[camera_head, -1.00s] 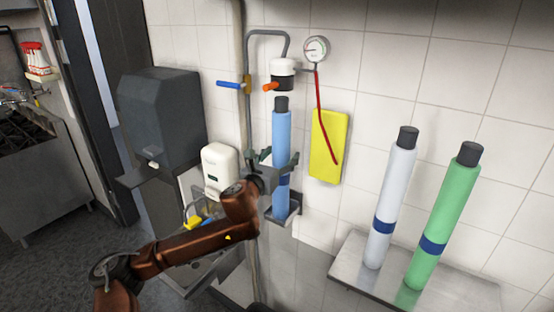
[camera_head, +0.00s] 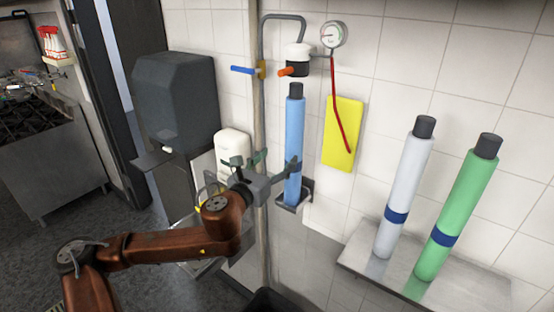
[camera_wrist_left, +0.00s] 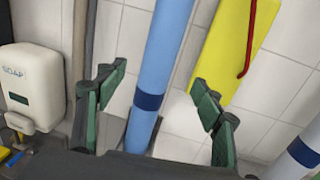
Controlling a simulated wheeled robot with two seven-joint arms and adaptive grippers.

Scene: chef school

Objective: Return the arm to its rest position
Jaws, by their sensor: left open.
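My left gripper (camera_head: 268,164) reaches in on its brown arm and is open. It is empty, just left of and in front of a blue cylinder with a dark cap (camera_head: 294,135). The cylinder stands upright on a small wall bracket (camera_head: 307,190), under the white and black filter head (camera_head: 298,58). In the left wrist view, the blue cylinder (camera_wrist_left: 160,60) shows between the two spread green fingers, beyond them, with a gap on both sides. My right gripper is not in view.
A white cylinder (camera_head: 407,180) and a green cylinder (camera_head: 462,210) stand on a metal shelf (camera_head: 360,258) at the right. A soap dispenser (camera_head: 233,146), a dark dispenser (camera_head: 178,100) and a pipe (camera_head: 260,210) are close to the arm. A yellow sheet (camera_head: 342,140) hangs on the wall.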

